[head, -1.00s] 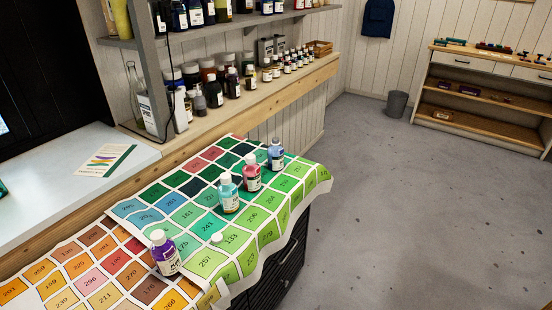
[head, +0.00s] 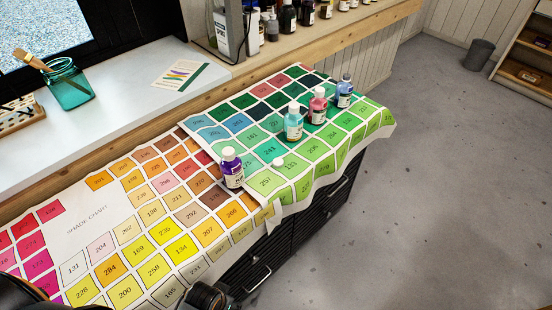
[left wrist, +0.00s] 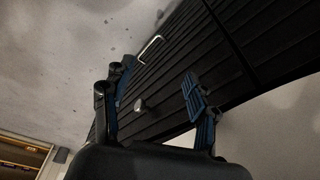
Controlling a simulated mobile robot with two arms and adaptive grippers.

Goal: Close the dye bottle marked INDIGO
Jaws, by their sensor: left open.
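Several small dye bottles stand upright on the shade charts in the head view. A purple bottle (head: 232,172) with a white cap is nearest. Behind it are a teal bottle (head: 294,124) and a pink bottle (head: 318,108), both with white tops. A blue bottle (head: 344,94) is farthest, its top greyish and seemingly without a white cap. A loose white cap (head: 278,162) lies on the green chart. The labels are too small to read. My left gripper (left wrist: 157,85) is open and empty in the left wrist view, away from the bottles. My right gripper is not in view.
The shade charts (head: 85,222) cover the dark drawer cabinet (head: 310,213) and hang over its front edge. A teal jar (head: 68,84) with a brush and a card (head: 180,74) are on the white counter behind. Bare floor (head: 450,190) lies to the right.

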